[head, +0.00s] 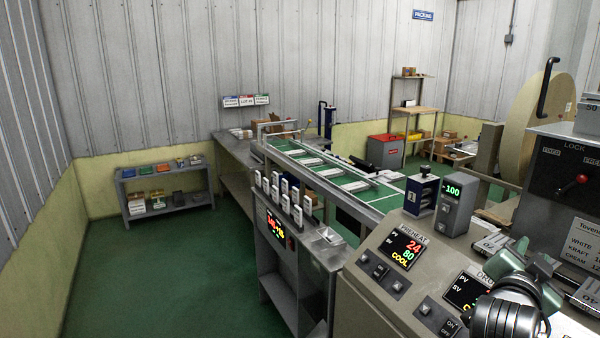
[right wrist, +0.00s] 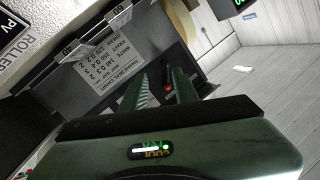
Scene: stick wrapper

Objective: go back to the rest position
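My right gripper (head: 529,262) is at the lower right of the head view, with green fingers above a dark grey wrist. It is in front of the sloped control panel (head: 408,292). In the right wrist view the two fingers of the right gripper (right wrist: 163,80) stand apart with nothing between them. Beyond them is a dark machine face with a red knob (right wrist: 165,62) and a white printed chart (right wrist: 108,65). I cannot tell the exact distance from the fingers to that face. My left gripper is not in the head view.
The control panel carries lit displays, switches and a grey unit (head: 456,205) reading -100. A dark box with a red-knobbed lever (head: 574,186) stands close at the right. A green conveyor (head: 325,172) runs behind. The green floor (head: 170,275) at the left is clear, with a low shelf (head: 165,190) beyond.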

